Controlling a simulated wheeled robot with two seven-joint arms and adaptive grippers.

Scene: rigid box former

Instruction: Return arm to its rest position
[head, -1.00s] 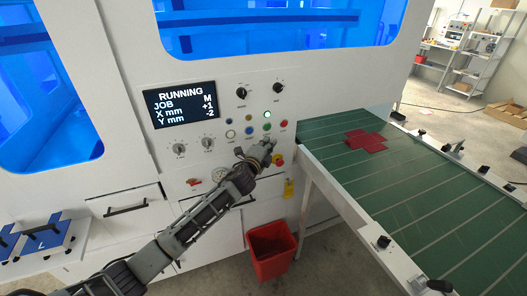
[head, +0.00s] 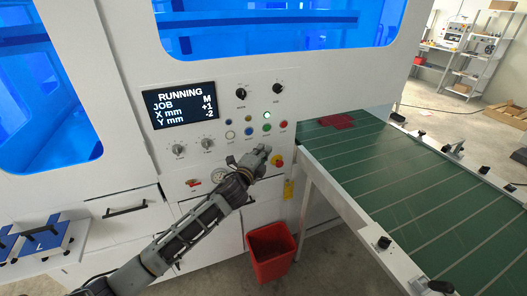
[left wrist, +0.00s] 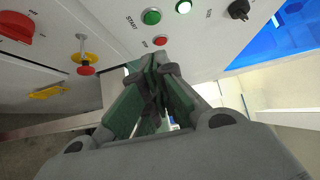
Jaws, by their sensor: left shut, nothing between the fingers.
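My left gripper (head: 262,153) is in front of the machine's control panel (head: 222,108), just below its rows of buttons. The gripper is shut and empty; its closed fingers also show in the left wrist view (left wrist: 158,70). In that view the green START button (left wrist: 151,16) and a red button (left wrist: 160,41) lie just beyond the fingertips. A lit button (head: 267,114) glows on the panel. The screen (head: 181,104) reads RUNNING, JOB M, X +1, Y -2. I cannot tell whether the fingertips touch the panel. My right gripper is not in view.
A green conveyor (head: 390,190) with a red flat blank (head: 336,121) at its far end stands to the right. A red bin (head: 270,252) is below the panel. A red knob on yellow (head: 277,161) sits beside the gripper. Blue trays (head: 42,236) lie at the left.

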